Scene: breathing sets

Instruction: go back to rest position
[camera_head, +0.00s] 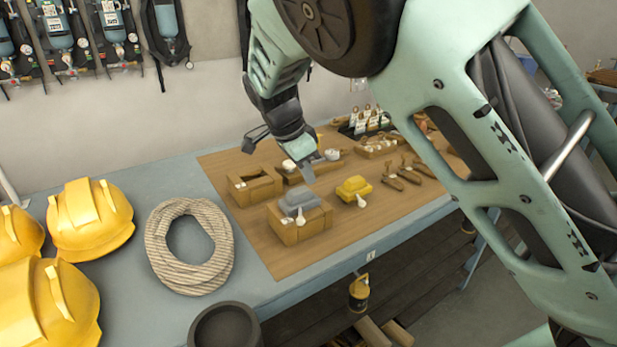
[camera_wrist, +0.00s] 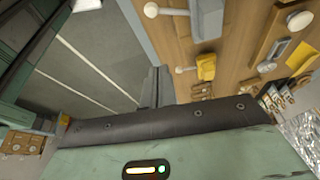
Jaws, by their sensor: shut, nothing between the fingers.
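My gripper (camera_head: 308,172) hangs above the wooden board (camera_head: 270,252) on the workbench in the head view. Its fingers are shut and hold nothing. In the wrist view the shut fingers (camera_wrist: 157,85) point towards the bench edge, with floor to their left. Below the gripper in the head view, a grey block (camera_head: 299,200) sits on a wooden stand (camera_head: 302,229). A yellow block (camera_head: 353,188) with a white-headed peg lies to its right and also shows in the wrist view (camera_wrist: 206,67).
Yellow helmets (camera_head: 88,217), a coiled rope (camera_head: 189,247) and a dark round container (camera_head: 225,326) occupy the bench's left side. An empty wooden frame (camera_head: 252,187) and tools lie on the board. Breathing sets (camera_head: 114,30) hang on the wall. A yellow padlock-like item (camera_head: 359,291) hangs below the edge.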

